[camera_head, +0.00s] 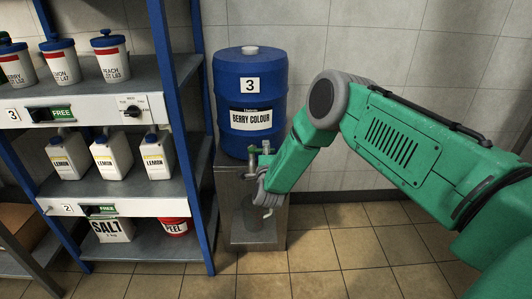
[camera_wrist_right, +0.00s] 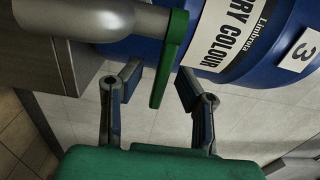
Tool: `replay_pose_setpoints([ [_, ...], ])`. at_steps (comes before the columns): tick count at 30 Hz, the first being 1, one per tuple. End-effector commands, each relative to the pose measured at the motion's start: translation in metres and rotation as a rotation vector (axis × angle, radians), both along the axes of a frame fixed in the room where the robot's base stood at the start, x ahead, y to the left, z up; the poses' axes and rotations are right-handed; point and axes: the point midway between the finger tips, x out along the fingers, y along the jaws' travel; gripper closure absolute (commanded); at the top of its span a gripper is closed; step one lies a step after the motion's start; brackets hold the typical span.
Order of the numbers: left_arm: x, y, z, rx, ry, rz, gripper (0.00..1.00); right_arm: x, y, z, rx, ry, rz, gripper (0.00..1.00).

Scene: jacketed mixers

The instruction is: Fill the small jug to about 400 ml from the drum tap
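The blue drum (camera_head: 250,82) is marked 3 and BERRY COLOUR and stands on a metal stand. Its tap (camera_head: 252,150) is low on the front; in the right wrist view I see the tap's green lever (camera_wrist_right: 170,60) and grey metal body (camera_wrist_right: 105,18). My right gripper (camera_wrist_right: 158,86) is open, with the lever between its fingers and gaps on both sides. In the head view this gripper (camera_head: 266,165) is at the tap, partly hidden by my wrist. A dim greyish shape (camera_head: 254,215) below the tap may be the jug; its fill level cannot be told. My left gripper is not in view.
A blue-framed shelf rack (camera_head: 160,120) stands close left of the drum, with white tubs, LEMON jugs (camera_head: 112,157), a SALT container (camera_head: 112,230) and a red PEEL tub (camera_head: 174,226). The metal stand (camera_head: 228,190) has a low shelf. Tiled floor to the right is clear.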

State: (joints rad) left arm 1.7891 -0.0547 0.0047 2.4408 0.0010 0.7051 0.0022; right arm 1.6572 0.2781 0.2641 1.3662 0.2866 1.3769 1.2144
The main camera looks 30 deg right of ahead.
Motion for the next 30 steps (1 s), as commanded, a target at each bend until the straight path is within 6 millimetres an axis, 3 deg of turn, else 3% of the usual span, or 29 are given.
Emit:
replay_pose_setpoints([
  [4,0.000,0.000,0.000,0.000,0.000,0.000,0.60,0.000,-0.002,-0.001,0.001,0.000,-0.001,0.70],
  [6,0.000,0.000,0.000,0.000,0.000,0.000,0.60,-0.001,-0.002,-0.001,0.001,0.000,-0.001,0.94],
  [7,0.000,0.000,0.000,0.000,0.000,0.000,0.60,-0.001,-0.002,-0.001,0.001,0.000,-0.001,1.00],
  [20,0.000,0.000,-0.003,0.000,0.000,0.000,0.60,-0.003,-0.001,-0.003,0.003,0.001,-0.044,1.00],
  [30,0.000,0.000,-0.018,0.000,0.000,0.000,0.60,-0.012,0.007,-0.007,0.004,0.004,-0.264,1.00],
])
